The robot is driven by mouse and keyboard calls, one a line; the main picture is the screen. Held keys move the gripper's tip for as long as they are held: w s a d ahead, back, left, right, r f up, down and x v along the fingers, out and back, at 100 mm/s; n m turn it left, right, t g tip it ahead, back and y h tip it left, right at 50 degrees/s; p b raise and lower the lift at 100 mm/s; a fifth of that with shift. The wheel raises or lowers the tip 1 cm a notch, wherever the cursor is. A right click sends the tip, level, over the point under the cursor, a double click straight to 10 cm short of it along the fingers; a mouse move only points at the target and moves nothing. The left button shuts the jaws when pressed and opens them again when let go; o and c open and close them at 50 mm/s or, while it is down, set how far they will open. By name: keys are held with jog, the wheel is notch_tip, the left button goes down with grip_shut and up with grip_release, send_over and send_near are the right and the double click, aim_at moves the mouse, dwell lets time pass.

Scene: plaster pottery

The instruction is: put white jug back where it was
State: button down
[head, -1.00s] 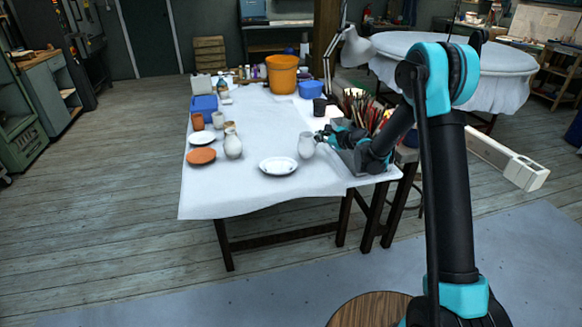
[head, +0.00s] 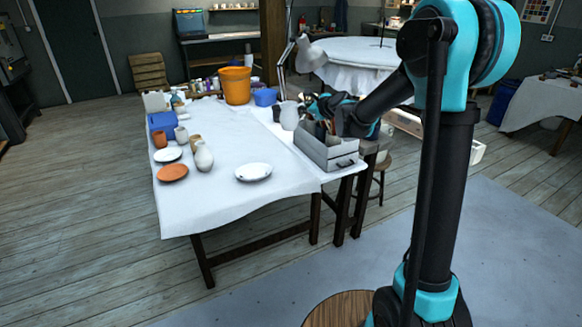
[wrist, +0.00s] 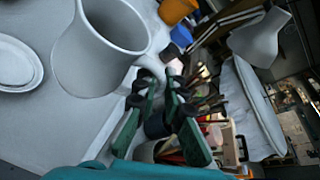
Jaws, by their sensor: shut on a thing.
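The white jug (head: 289,116) is at the right side of the cloth-covered table, beside a dark cup (head: 276,113) in the head view. In the wrist view the jug (wrist: 92,55) is large at upper left, with its mouth toward the top. My gripper (head: 306,103) is shut on the jug's handle, and its fingers (wrist: 158,82) show there in the wrist view. I cannot tell whether the jug's base touches the cloth.
A grey crate of brushes and tools (head: 325,152) stands right under my arm. The table's middle is clear.

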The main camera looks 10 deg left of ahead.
notch_tip(320, 180, down, 19)
jog(key=shift+f, duration=0.15)
dwell(0.5)
jog(key=shift+f, duration=0.1)
jog(key=c, duration=1.6)
grip_release()
jog(key=s+d+r+n+g+h, duration=0.1)
jog(key=s+d+r+n, duration=0.15)
jog(key=s+d, duration=0.4)
jog(key=s+d+r+n+g, duration=0.1)
jog(key=s+d+r+n, duration=0.2)
jog(key=s, duration=0.7)
jog(key=s+d+f+n+g+h, duration=0.2)
jog(key=s+d+n, duration=0.3)
jog(key=s, duration=0.4)
jog(key=s+d+f+n+g+h, duration=0.1)
jog(key=s+d+f+n+h, duration=0.1)
jog(key=s+d+n, duration=0.3)
jog(key=s+d+f+n+g+h, duration=0.2)
jog(key=s+d+n, duration=0.3)
jog(key=s, duration=0.8)
jog(key=shift+s+d+f+n+g+h, duration=0.2)
jog(key=shift+f+n+h, duration=0.1)
jog(key=shift+n, duration=0.25)
jog(key=shift+s+d+f+n+g+h, duration=0.1)
jog(key=shift+d+f+n+h, duration=0.15)
jog(key=shift+n, duration=0.25)
